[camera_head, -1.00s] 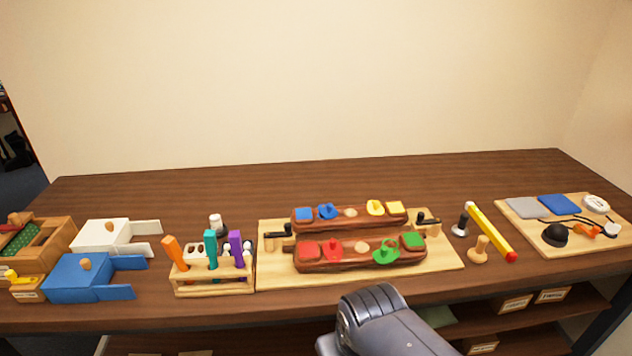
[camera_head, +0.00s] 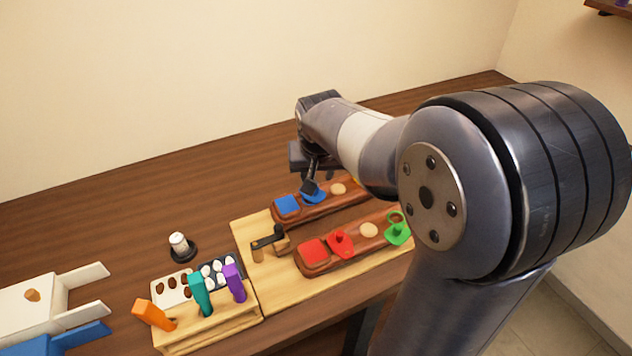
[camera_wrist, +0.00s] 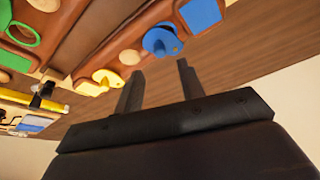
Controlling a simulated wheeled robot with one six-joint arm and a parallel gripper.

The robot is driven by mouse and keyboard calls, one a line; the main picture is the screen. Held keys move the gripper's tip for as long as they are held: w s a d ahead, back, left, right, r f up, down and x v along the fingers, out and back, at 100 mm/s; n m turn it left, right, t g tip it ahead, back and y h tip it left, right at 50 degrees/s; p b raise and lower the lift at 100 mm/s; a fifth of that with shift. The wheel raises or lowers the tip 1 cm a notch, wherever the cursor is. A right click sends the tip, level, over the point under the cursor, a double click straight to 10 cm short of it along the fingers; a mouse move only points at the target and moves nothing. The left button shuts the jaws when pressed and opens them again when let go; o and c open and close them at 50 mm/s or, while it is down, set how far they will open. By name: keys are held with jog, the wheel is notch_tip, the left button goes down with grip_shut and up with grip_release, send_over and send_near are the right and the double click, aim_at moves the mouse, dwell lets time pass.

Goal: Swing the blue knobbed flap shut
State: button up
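The blue knobbed flap (camera_head: 315,197) is a rounded blue piece on the rear dark wooden block (camera_head: 318,213), between a blue square (camera_head: 287,205) and a pale disc. In the wrist view the blue flap (camera_wrist: 155,41) shows its knob and lies just beyond my fingertips. My gripper (camera_head: 309,187) is over the rear block at the blue flap, pointing down. In the wrist view my gripper (camera_wrist: 160,67) has its two fingers apart with nothing between them. I cannot tell whether a finger touches the flap. My arm hides the right end of the blocks.
The front block (camera_head: 350,249) carries a red square, a red knobbed flap (camera_head: 341,244) and a green one (camera_head: 397,231). A black-handled latch (camera_head: 268,238) stands at the left end. A tool rack (camera_head: 205,325) is at front left. The table behind is clear.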

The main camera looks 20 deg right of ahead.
jog(key=x, duration=0.7)
jog(key=shift+c, duration=0.5)
grip_shut()
